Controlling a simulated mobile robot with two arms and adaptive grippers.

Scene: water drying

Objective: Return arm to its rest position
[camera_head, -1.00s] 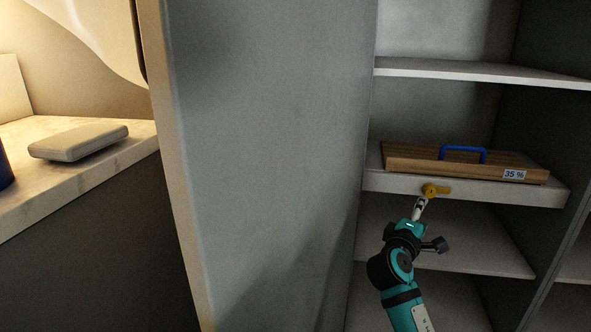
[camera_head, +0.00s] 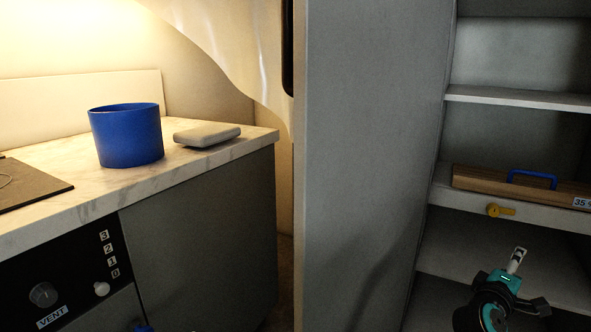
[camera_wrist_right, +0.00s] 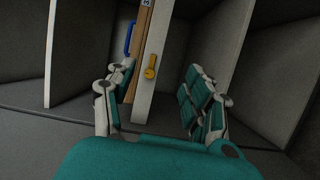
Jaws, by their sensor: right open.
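My right gripper (camera_head: 516,262) is at the lower right of the head view, in front of the shelf unit and below the middle shelf. In the right wrist view its two teal fingers (camera_wrist_right: 160,95) stand wide apart with nothing between them. A yellow latch (camera_head: 500,210) sits on the front edge of the middle shelf (camera_head: 545,216). The latch also shows in the right wrist view (camera_wrist_right: 150,68), beyond the fingers and apart from them. My left gripper is in neither view.
A wooden slatted box (camera_head: 480,180) with a blue handle (camera_head: 532,178) and a "35 %" label lies on the middle shelf. A tall grey panel (camera_head: 370,150) stands left of the shelves. A blue pot (camera_head: 127,137) and a pale flat block (camera_head: 207,135) are on the marble counter (camera_head: 100,200).

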